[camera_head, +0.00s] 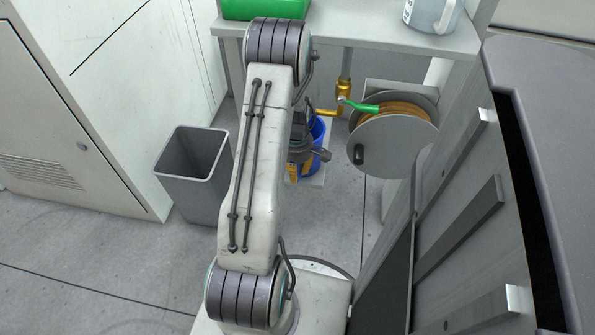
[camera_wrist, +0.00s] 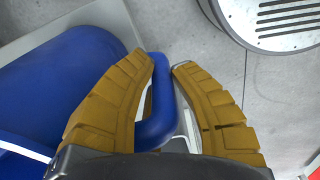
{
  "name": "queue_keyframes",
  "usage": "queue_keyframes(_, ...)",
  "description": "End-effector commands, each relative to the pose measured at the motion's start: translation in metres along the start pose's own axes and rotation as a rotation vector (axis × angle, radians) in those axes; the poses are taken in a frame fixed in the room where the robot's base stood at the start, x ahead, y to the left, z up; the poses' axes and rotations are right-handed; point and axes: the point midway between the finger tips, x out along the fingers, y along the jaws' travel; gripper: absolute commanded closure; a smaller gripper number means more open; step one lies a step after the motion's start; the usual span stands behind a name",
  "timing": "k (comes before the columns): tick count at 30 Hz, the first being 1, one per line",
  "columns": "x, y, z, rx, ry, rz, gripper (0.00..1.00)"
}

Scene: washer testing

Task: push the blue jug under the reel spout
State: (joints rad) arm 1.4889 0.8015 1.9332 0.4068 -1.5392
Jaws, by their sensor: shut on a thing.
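The blue jug (camera_head: 319,132) stands low near the floor, below the bench and left of the hose reel (camera_head: 393,140). My arm hides much of it in the head view. In the wrist view its blue body (camera_wrist: 75,80) is at the left and its loop handle (camera_wrist: 163,95) runs between my fingers. My gripper (camera_wrist: 166,65), with yellow ribbed fingers, is shut around this handle; it also shows in the head view (camera_head: 296,168). The reel's green spout (camera_head: 362,106) sits at the reel's upper left, above and right of the jug.
A grey bin (camera_head: 193,165) stands left of my arm. The bench (camera_head: 375,38) overhangs behind, bearing a green container (camera_head: 265,9) and a pale jug (camera_head: 432,14). A grey panelled unit stands close at right. A round slotted metal cover (camera_wrist: 285,20) shows in the wrist view.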

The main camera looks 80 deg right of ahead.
Motion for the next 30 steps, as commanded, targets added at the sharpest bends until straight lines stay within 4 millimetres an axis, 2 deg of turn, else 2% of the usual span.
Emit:
queue_keyframes(10, -0.0002, 0.0004, -0.0003, 0.0, 0.0, 0.001, 1.0)
queue_keyframes(11, -0.0002, 0.0004, -0.0003, 0.0, 0.0, 0.001, 0.74)
queue_keyframes(18, -0.0001, 0.0002, -0.0003, 0.0, 0.0, 0.001, 0.52)
queue_keyframes(26, -0.0005, 0.0001, -0.0003, 0.0, 0.0, 0.0, 0.51)
queue_keyframes(30, -0.0077, 0.0005, -0.0003, 0.0, 0.0, 0.001, 0.51)
